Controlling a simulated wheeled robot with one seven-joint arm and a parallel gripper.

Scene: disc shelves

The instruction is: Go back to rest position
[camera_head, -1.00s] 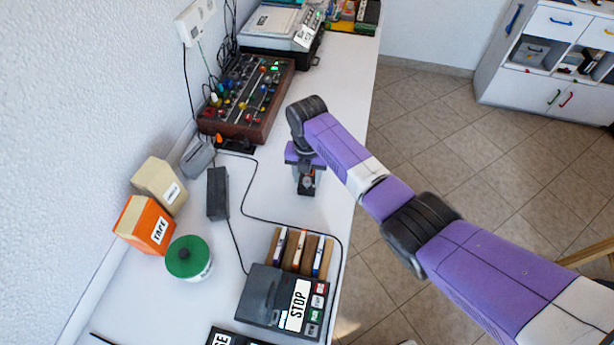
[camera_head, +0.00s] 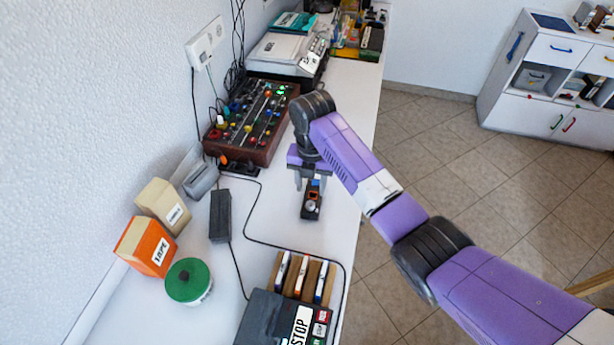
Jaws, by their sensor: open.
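My gripper (camera_head: 310,184) points down over the white tabletop, in the middle of the view, with its two fingers apart. A small black device (camera_head: 311,206) with an orange ring and a grey knob stands on the table just below and in front of the fingers. The gripper covers its far end. I cannot tell whether the fingers still touch it. My purple arm reaches in from the lower right.
A control box (camera_head: 252,122) with colored knobs sits behind my gripper. A black adapter (camera_head: 220,215), an orange tape box (camera_head: 146,247) and a green-lidded tin (camera_head: 189,282) lie to the left. A STOP panel (camera_head: 270,318) is in front. Tiled floor (camera_head: 450,150) lies right.

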